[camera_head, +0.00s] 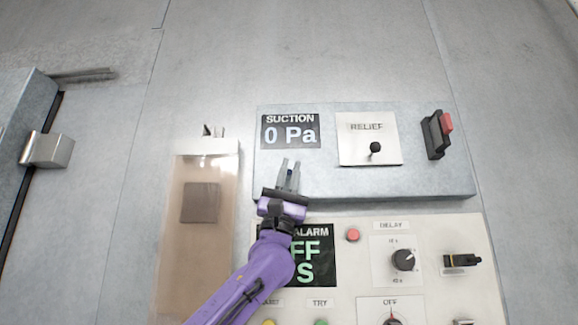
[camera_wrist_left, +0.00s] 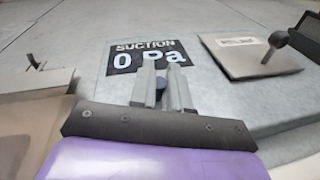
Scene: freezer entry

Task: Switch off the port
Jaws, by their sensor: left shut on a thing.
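The port's grey box (camera_head: 420,185) is on the wall, with a display (camera_head: 290,132) reading "SUCTION 0 Pa". Its white "RELIEF" plate (camera_head: 352,150) carries a small black toggle lever (camera_head: 375,148), and a black switch with a red part (camera_head: 437,134) is at its right end. My left gripper (camera_head: 289,170) is in front of the box, just below the display. Its fingers are shut on a small dark blue knob, which shows between them in the left wrist view (camera_wrist_left: 161,82). The fingers hide most of the knob. The wrist view also shows the relief lever (camera_wrist_left: 275,44).
A clear-fronted box (camera_head: 202,245) is at left. A metal latch (camera_head: 47,149) is further left.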

